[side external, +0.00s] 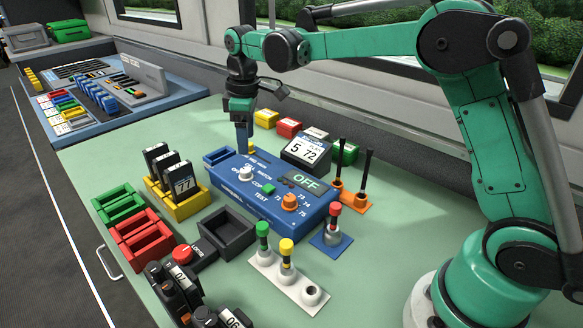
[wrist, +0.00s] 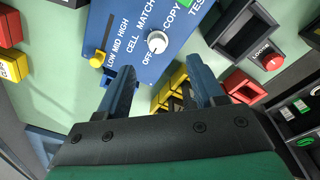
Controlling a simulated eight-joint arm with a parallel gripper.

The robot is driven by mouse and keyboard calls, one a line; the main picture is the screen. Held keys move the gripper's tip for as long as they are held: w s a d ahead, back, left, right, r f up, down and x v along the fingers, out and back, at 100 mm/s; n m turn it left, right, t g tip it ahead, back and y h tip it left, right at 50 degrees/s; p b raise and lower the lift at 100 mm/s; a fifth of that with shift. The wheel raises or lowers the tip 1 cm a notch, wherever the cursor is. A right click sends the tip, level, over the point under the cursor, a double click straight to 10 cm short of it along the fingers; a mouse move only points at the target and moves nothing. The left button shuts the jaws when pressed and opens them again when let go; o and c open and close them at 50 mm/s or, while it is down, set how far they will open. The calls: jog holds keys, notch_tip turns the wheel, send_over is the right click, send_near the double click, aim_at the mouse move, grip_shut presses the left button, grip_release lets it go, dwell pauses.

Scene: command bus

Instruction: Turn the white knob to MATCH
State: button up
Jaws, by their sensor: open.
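The white knob (side external: 246,174) is on the blue console (side external: 285,213), near its left end, among printed labels. In the wrist view the white knob (wrist: 157,42) stands beyond my fingertips, with OFF and MATCH printed close to it. I cannot tell clearly where its pointer aims. The console's display (side external: 303,180) reads OFF. My gripper (side external: 243,150) points down over the far left part of the console, behind the knob. In the wrist view my gripper (wrist: 162,78) has its two blue fingers wide apart with nothing held, and the knob is not between them.
A yellow knob (wrist: 97,58) sits by the LOW MID HIGH labels. A yellow rack (side external: 180,205) of dark radios stands left. Red-, yellow- and green-topped posts stand in front.

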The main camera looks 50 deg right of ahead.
aim_at(245, 169)
jog(key=shift+w+f+n+g, duration=0.25)
jog(key=shift+w+f, duration=0.1)
jog(key=shift+f, duration=0.25)
jog(key=shift+w+f+n+g, duration=0.15)
jog(key=shift+w+f+n, duration=0.15)
jog(key=shift+f, duration=3)
grip_shut()
